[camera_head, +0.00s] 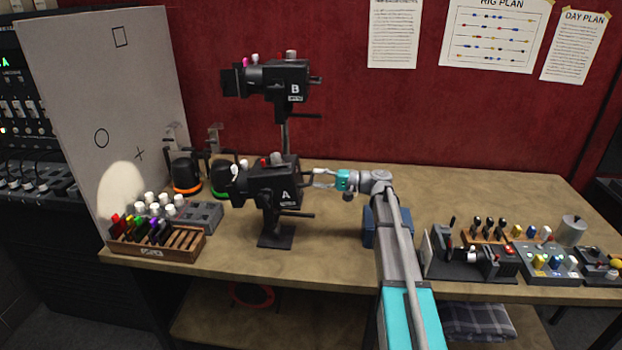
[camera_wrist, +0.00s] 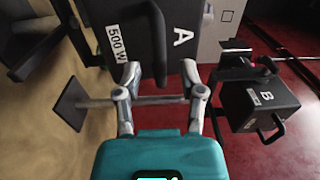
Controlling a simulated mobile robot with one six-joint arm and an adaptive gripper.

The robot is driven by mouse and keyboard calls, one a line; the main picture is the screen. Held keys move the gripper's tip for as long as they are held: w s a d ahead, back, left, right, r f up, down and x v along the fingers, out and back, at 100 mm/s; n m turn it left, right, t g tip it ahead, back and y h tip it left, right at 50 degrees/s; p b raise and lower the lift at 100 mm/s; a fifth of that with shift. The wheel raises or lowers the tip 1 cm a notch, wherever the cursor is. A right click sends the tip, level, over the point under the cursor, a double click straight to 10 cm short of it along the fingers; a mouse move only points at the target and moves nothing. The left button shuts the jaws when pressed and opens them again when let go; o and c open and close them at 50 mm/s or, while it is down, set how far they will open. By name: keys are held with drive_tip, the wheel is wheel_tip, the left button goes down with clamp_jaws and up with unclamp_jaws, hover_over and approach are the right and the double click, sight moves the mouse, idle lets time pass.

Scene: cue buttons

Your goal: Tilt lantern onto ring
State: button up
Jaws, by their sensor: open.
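Lantern A (camera_head: 270,187) is a black lamp on a stand on the table, facing the pale board (camera_head: 75,60) at left. My gripper (camera_head: 315,178) is at the right, rear side of lantern A. In the wrist view my gripper (camera_wrist: 160,72) has its fingers spread, with the body of lantern A (camera_wrist: 125,45) and its dark curved handle just ahead. I cannot tell whether the fingers touch it.
Lantern B (camera_head: 280,80) stands higher behind lantern A. A wooden rack (camera_head: 155,245) and white-knobbed boxes sit at the left front. Control boxes (camera_head: 550,262) crowd the right end. A blue block (camera_head: 372,228) stands near my arm. Bare table lies behind my gripper.

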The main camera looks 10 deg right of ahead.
drive_tip(key=shift+x, duration=1.2)
clamp_jaws()
